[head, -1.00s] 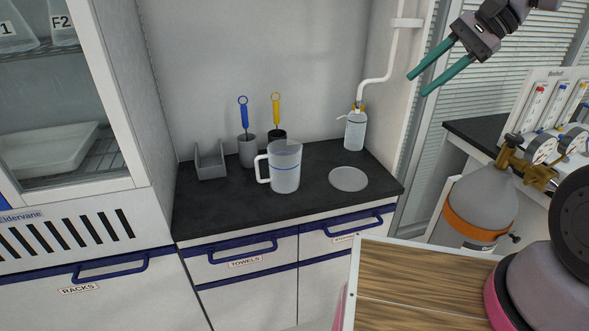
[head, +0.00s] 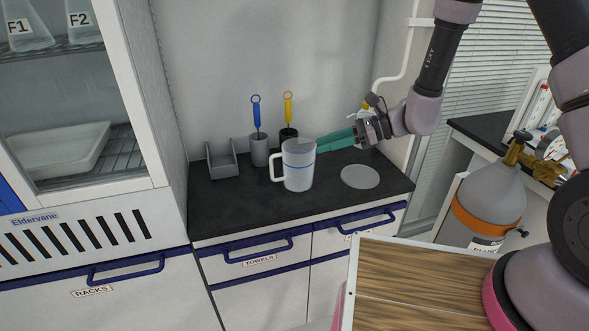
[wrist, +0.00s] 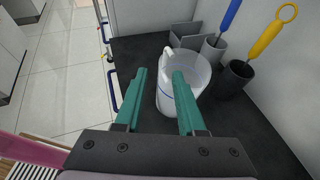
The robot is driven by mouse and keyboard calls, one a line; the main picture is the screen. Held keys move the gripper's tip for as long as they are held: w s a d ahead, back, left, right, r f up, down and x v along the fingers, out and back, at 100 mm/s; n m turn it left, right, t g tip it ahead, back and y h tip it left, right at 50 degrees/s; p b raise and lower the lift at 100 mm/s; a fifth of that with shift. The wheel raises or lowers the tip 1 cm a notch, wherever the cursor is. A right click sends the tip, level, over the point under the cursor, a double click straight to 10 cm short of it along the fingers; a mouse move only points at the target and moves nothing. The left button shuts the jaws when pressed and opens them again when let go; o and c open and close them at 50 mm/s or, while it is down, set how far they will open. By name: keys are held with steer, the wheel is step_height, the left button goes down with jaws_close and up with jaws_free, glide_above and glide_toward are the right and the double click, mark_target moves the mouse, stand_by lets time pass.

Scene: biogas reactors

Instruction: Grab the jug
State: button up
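The jug (head: 298,166) is a translucent white measuring jug with a blue band and a handle on its left side in the head view. It stands upright on the black counter. It also shows in the wrist view (wrist: 196,82), partly hidden behind the right finger. My gripper (head: 320,143) has teal fingers and reaches in from the right, its tips close to the jug's upper right side. In the wrist view my gripper (wrist: 160,72) is open with nothing held between the fingers. Whether a finger touches the jug I cannot tell.
A grey cup with a blue-handled brush (head: 256,115) and a dark cup with a yellow-handled brush (head: 289,108) stand behind the jug. A grey open holder (head: 221,163) is at the left. A round grey disc (head: 360,177) lies right of the jug on the counter (head: 260,208).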

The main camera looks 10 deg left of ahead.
mark_target(298, 155)
steer(key=x, duration=0.7)
steer(key=shift+w+f, duration=0.2)
steer(key=shift+f, duration=0.2)
jaws_close()
stand_by(1.0)
